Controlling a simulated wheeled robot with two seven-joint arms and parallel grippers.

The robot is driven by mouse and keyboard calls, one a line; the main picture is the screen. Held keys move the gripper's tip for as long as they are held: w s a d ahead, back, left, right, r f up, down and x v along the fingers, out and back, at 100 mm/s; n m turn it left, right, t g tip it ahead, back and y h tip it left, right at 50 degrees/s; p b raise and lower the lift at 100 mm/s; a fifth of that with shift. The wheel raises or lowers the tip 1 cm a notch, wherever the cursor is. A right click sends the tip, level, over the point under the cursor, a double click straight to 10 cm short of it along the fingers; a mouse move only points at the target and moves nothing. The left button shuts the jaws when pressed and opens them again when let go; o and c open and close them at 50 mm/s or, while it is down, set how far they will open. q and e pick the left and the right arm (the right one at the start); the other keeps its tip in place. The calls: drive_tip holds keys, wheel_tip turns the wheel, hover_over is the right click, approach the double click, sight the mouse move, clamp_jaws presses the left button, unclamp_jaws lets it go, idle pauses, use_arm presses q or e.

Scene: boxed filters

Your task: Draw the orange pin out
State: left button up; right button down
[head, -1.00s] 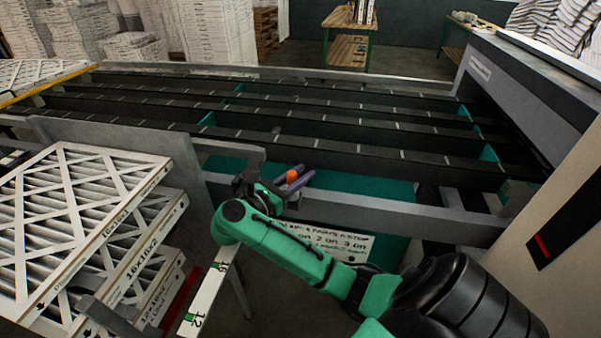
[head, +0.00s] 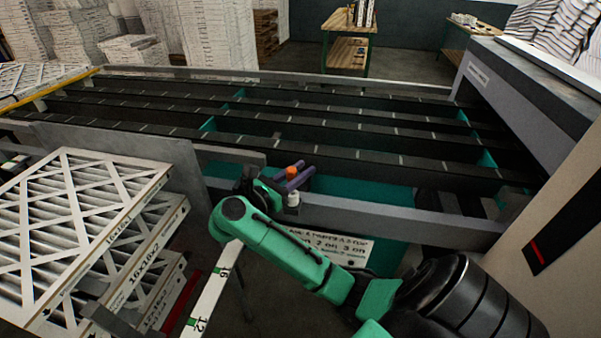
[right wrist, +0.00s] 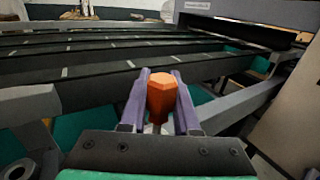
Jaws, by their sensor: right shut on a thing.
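The orange pin (right wrist: 161,95) has a faceted orange head and stands between the two purple fingers of my right gripper (right wrist: 160,103) in the right wrist view. A short grey piece shows just below its head. In the head view, the pin's orange top (head: 292,172) shows between the purple fingers, above the grey front rail. A small white cylinder (head: 293,198) shows under the fingers at the rail. Whether the pin's lower end is still in a hole is hidden. My right gripper is shut on the pin. My left gripper is in neither view.
The grey front rail (head: 400,218) runs below the gripper, with dark slatted conveyor lanes (head: 350,130) behind. A grey panel (head: 130,150) and stacked boxed filters (head: 80,230) stand at the left. A white lettered sign (head: 335,245) hangs below the rail.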

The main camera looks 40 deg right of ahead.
drive_tip(key=shift+r+p, duration=0.7)
drive_tip(key=shift+r, duration=1)
wheel_tip(320, 180, up, 9)
drive_tip(key=p, duration=0.4)
